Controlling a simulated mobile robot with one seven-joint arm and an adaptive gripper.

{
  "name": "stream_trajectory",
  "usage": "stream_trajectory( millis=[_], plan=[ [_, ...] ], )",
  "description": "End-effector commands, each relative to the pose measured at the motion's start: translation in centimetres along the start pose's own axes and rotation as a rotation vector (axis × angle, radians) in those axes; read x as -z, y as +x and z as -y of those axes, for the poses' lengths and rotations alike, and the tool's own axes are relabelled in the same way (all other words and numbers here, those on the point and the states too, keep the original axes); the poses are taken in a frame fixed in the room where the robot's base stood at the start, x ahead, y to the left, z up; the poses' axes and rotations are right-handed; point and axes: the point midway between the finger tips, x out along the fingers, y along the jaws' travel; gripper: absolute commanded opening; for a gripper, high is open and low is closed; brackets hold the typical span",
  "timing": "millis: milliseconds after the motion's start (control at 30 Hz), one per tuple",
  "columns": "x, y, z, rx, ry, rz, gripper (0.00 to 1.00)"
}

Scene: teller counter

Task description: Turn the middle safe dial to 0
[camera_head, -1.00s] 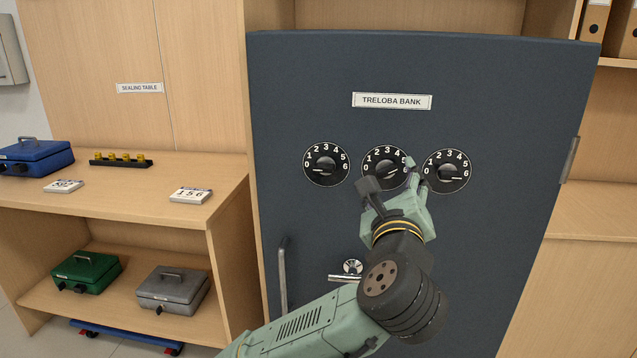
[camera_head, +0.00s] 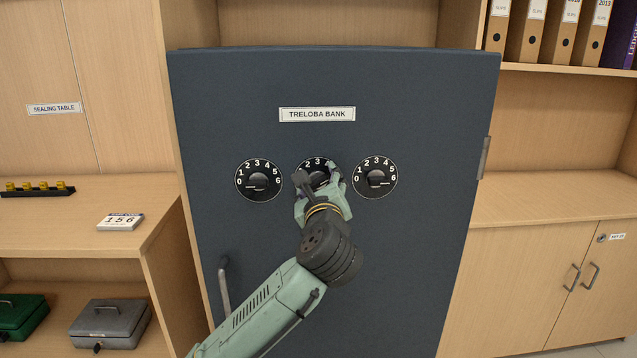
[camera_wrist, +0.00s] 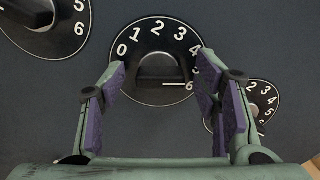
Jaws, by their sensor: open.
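The middle safe dial (camera_head: 316,163) is a black round dial with white numbers, partly hidden in the head view by my gripper (camera_head: 319,178). In the wrist view the middle dial (camera_wrist: 150,32) shows whole numbers 0 to 6, and the white mark on its knob (camera_wrist: 158,72) points right at 6. My gripper (camera_wrist: 161,78) is open in front of this dial, with one purple-padded finger left of the knob and one right. The fingers look apart from the knob; their depth to it is hard to tell.
The left dial (camera_head: 258,166) and right dial (camera_head: 375,166) flank the middle one closely on the dark safe door (camera_head: 420,120). A door handle (camera_head: 224,290) is at lower left. Wooden counters stand on both sides, the left one holding a date block (camera_head: 121,221).

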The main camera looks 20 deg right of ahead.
Motion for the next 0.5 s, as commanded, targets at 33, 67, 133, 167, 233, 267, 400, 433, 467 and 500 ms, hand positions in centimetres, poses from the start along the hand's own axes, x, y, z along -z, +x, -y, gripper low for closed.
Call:
stream_trajectory(
  millis=[33,67,133,167,233,267,400,433,467,500],
  plan=[
    [0.02,0.03,0.01,0.0,0.0,0.0,0.57],
    [0.03,0.02,0.02,0.001,0.0,0.0,0.57],
    [0.03,0.01,0.02,0.001,0.0,0.0,0.57],
    [0.02,0.0,0.02,0.001,0.0,0.0,0.57],
    [0.02,0.0,0.02,0.001,0.0,0.0,0.54],
    [0.02,-0.01,0.02,0.001,0.0,0.0,0.52],
    [0.01,-0.02,0.02,0.001,0.0,0.0,0.43],
    [0.01,-0.02,0.02,0.001,0.0,0.0,0.41],
    [0.01,-0.02,0.02,0.001,0.0,0.0,0.39],
    [0.0,-0.02,0.02,0.001,0.0,0.0,0.36]
  ],
)
